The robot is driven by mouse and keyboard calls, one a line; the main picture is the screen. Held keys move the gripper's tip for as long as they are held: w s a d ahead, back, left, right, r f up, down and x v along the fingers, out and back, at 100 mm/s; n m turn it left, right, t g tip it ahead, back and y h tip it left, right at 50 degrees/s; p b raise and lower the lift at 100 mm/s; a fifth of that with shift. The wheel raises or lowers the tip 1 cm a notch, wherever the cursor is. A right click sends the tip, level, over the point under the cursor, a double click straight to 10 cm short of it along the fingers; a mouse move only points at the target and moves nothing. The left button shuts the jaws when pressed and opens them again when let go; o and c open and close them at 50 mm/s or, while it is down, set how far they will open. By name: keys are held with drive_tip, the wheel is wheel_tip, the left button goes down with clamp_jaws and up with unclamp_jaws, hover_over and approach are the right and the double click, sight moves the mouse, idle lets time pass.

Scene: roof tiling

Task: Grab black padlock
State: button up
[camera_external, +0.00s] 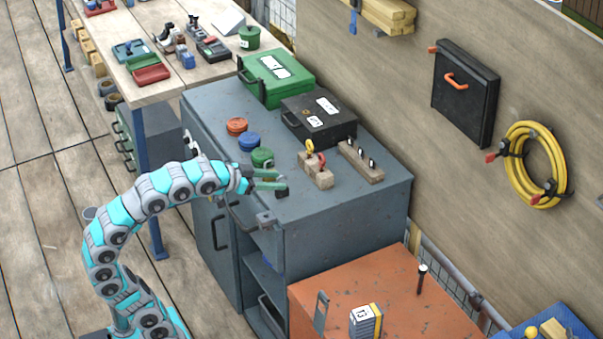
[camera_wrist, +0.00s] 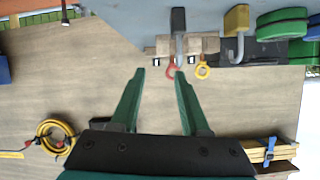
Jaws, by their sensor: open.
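The black padlock (camera_wrist: 178,19) with its grey shackle is at the top of the wrist view. It sits just past my fingertips, roughly in line with the right finger and not between the fingers. A dark piece at the fingertips in the external view (camera_external: 282,190) looks like the same padlock, on the grey cabinet top. My gripper (camera_wrist: 160,74) has its green fingers apart and nothing between them. In the external view my gripper (camera_external: 277,180) is low over the cabinet's front edge area. I cannot tell whether a finger touches the padlock.
A yellow padlock (camera_wrist: 237,19) lies beside the black one in the wrist view. Wooden blocks with red and yellow rings (camera_external: 316,172), a black case (camera_external: 318,122) and coloured round tins (camera_external: 249,141) stand behind on the cabinet (camera_external: 345,215). The cabinet's front right top is clear.

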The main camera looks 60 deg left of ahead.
sight(282, 177)
drive_tip(key=shift+s+a+y, duration=0.15)
drive_tip(key=shift+a+y, duration=0.35)
drive_tip(key=shift+a, duration=0.4)
drive_tip(key=shift+a+f+b, duration=0.1)
drive_tip(key=shift+f+b, duration=0.1)
drive_tip(key=shift+b, duration=0.1)
drive_tip(key=b+x, duration=0.1)
drive_tip(key=x, duration=0.6)
drive_tip(key=shift+w+a+f, duration=0.2)
drive_tip(key=shift+w, duration=0.1)
clamp_jaws()
